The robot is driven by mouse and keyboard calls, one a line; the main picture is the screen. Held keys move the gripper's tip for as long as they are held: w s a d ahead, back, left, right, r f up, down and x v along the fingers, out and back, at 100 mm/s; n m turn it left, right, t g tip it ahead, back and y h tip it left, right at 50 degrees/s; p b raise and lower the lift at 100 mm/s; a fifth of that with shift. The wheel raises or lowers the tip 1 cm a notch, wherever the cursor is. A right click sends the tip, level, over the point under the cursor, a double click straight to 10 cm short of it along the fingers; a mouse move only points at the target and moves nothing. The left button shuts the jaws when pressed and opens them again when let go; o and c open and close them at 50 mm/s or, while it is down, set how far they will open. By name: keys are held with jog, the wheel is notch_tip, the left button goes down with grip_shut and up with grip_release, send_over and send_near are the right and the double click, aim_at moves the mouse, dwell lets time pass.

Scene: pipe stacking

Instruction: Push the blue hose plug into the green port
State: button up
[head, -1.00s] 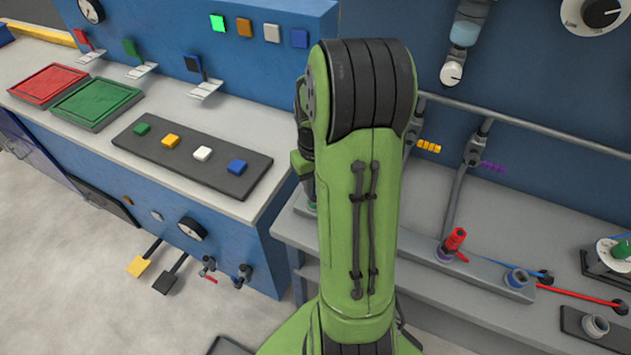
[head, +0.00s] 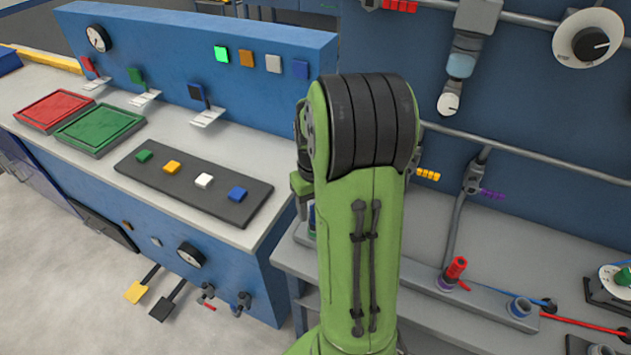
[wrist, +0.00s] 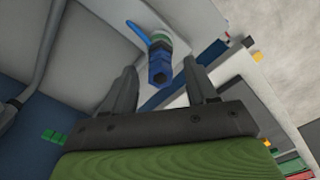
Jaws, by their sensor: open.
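In the wrist view, a blue hose plug (wrist: 158,70) stands beyond my fingertips, in line with the gap between them. A blue hose (wrist: 137,31) leads off from it to the upper left. A green ring (wrist: 161,38), which looks like the green port, shows right behind the plug. I cannot tell how deep the plug sits in it. My gripper (wrist: 160,67) is open, with one finger to each side of the plug and nothing gripped. In the head view my green arm hides the port and most of the gripper.
In the head view, a red plug (head: 456,267) stands at the purple port (head: 447,284) on the rail, with a blue port (head: 519,307) to its right. A blue console (head: 235,270) stands left of my arm. A pipe-covered panel (head: 540,130) rises behind.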

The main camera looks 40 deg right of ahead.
notch_tip(320, 180, up, 13)
jog(key=p, duration=0.3)
